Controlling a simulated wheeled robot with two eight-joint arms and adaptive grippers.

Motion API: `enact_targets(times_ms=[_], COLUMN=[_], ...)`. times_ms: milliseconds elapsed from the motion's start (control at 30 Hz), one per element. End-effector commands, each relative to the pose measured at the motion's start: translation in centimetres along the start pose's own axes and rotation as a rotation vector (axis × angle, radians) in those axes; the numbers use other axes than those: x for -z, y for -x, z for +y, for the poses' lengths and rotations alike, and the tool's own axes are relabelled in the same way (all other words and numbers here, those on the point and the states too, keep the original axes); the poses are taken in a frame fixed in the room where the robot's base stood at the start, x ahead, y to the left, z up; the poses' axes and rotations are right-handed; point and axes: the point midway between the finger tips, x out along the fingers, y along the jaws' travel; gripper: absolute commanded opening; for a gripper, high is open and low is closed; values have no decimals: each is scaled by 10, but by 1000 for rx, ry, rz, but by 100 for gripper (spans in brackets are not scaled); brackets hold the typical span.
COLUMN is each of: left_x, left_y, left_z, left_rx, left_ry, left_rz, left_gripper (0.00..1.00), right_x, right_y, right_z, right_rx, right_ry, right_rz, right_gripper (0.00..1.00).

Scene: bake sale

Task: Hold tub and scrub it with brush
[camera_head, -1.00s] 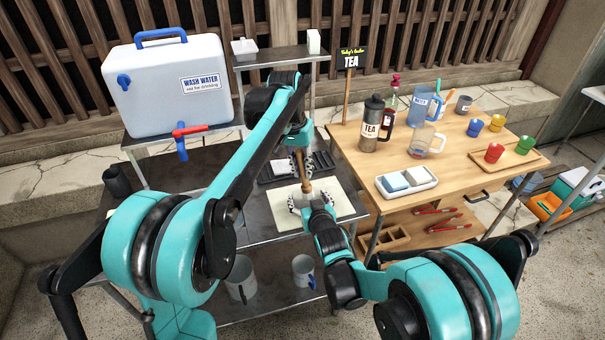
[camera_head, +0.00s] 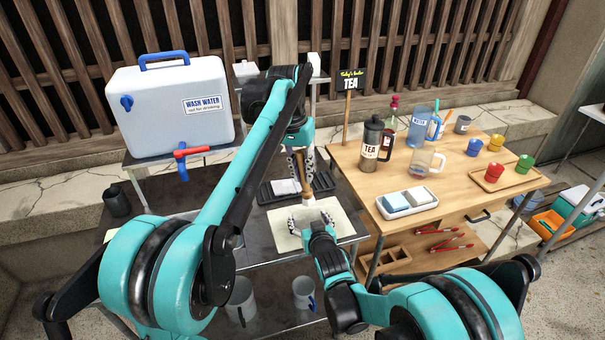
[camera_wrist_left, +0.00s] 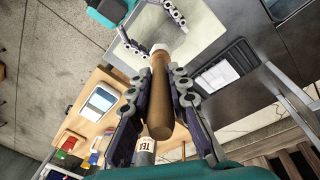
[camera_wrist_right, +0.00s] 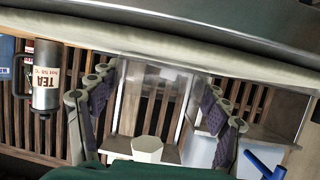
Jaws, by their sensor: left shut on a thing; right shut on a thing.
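My left gripper (camera_head: 302,162) is shut on the brown wooden handle of the brush (camera_wrist_left: 160,95). The handle runs lengthwise between its fingers in the left wrist view, and the brush's pale far end points down toward my right gripper (camera_head: 311,219). In the head view the brush (camera_head: 308,190) is nearly upright above that gripper. My right gripper is shut on a pale, see-through tub (camera_head: 308,214), low over the cream mat (camera_head: 345,225). The tub is small and hard to make out. I cannot tell whether the brush touches it.
A black rack (camera_head: 322,183) with a white item lies behind the mat. The wash water container (camera_head: 165,110) stands at the back left.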

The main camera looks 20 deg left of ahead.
Motion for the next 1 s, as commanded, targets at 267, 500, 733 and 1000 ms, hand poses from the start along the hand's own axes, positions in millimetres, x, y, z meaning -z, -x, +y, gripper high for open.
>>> enact_targets(times_ms=[267, 500, 733, 1000], left_x=[0, 0, -2, -5], left_y=[0, -2, -21, -49], left_z=[0, 0, -3, -6], left_rx=[0, -1, -1, -1], left_ry=[0, 0, 0, 0], left_rz=[0, 2, 2, 2], left_gripper=[0, 0, 0, 0], right_x=[0, 0, 0, 0], right_y=[0, 0, 0, 0], right_z=[0, 0, 0, 0], right_rx=[0, 0, 0, 0], right_ry=[0, 0, 0, 0], right_rz=[0, 0, 0, 0], right_gripper=[47, 47, 47, 47])
